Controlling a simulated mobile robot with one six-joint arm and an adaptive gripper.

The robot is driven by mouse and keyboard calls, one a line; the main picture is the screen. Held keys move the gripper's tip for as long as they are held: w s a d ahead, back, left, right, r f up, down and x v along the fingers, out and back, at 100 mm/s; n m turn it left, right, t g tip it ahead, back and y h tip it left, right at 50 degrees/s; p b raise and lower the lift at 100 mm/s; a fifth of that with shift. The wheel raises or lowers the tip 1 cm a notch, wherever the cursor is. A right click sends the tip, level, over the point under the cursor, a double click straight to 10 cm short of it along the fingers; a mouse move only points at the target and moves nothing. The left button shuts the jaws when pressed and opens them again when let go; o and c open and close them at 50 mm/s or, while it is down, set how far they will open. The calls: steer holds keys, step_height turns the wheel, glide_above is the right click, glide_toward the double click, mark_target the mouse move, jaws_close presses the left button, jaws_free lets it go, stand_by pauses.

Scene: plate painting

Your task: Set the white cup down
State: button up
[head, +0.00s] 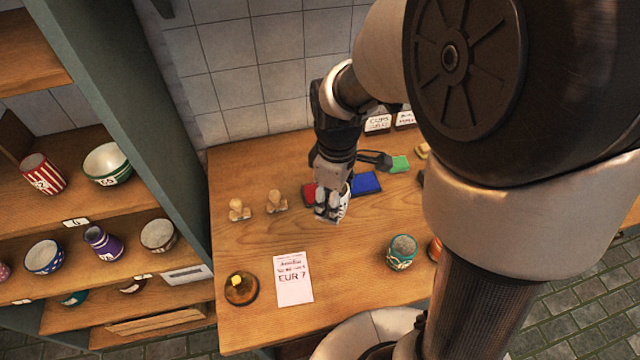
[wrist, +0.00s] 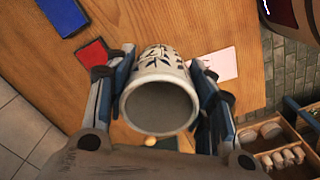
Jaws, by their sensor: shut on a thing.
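The white cup (wrist: 160,98) with a dark leaf-like pattern is between the fingers of my gripper (wrist: 160,85) in the wrist view, its open mouth facing the camera. In the head view my gripper (head: 330,205) is low over the wooden table (head: 240,165), shut on the cup (head: 343,205), which is mostly hidden behind the fingers. I cannot tell whether the cup's base touches the table.
Red (head: 309,193), blue (head: 366,183) and green (head: 400,164) pads lie near my gripper. Two wooden stamps (head: 239,210) stand left, a price card (head: 293,279) in front. A teal cup (head: 402,252) stands at right. Bare table lies between card and teal cup.

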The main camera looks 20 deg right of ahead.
step_height(320, 180, down, 13)
steer(key=b, duration=0.3)
steer(key=shift+f+b, duration=0.2)
steer(key=shift+b, duration=0.2)
steer(key=shift+f, duration=0.1)
steer(key=o, duration=1.2)
